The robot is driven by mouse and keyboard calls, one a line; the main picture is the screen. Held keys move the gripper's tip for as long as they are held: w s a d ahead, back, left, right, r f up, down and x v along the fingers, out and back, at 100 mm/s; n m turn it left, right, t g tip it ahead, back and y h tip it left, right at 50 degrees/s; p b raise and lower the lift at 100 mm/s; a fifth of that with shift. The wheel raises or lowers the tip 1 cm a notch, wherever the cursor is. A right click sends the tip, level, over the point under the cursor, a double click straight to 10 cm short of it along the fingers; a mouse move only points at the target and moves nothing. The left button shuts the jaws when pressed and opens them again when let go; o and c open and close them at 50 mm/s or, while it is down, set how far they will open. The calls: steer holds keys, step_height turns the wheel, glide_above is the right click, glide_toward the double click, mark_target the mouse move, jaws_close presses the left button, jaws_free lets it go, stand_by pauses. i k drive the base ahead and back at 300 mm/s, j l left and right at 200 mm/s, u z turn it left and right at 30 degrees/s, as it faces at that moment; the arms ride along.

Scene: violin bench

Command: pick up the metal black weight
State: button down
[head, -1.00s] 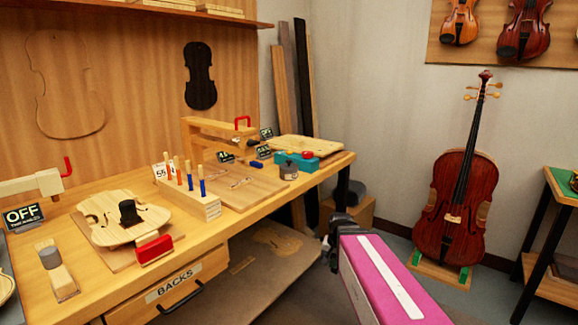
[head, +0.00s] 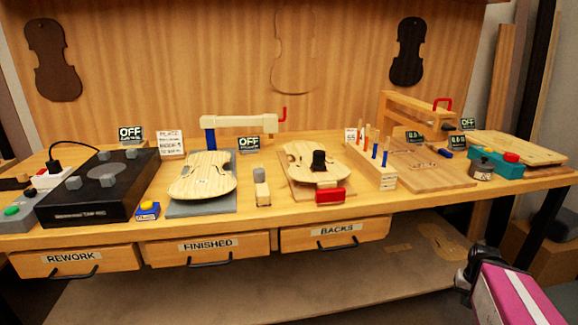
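A black, short, upright weight (head: 319,160) stands on a pale wooden violin plate (head: 298,152) near the middle of the workbench. The plate lies on a thin wooden board, with a red block (head: 330,196) at its front edge. A small dark grey metal cylinder (head: 482,172) also stands on the bench at the right. My gripper (head: 464,281) shows at the lower right, at the end of my pink arm, in front of and below the bench edge. It is well away from the black weight and touches nothing visible. Its fingers are too small and dark to read.
A rack of chisels (head: 371,170) stands right of the plate. A black box with knobs (head: 100,187) fills the left. A lower shelf (head: 250,285) lies under the drawers.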

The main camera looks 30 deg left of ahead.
mark_target(319, 157)
steer(key=u, duration=1.05)
steer(key=l, duration=0.75)
steer(key=k+l+z, duration=0.2)
steer(key=k+l, duration=0.3)
steer(key=k, duration=0.15)
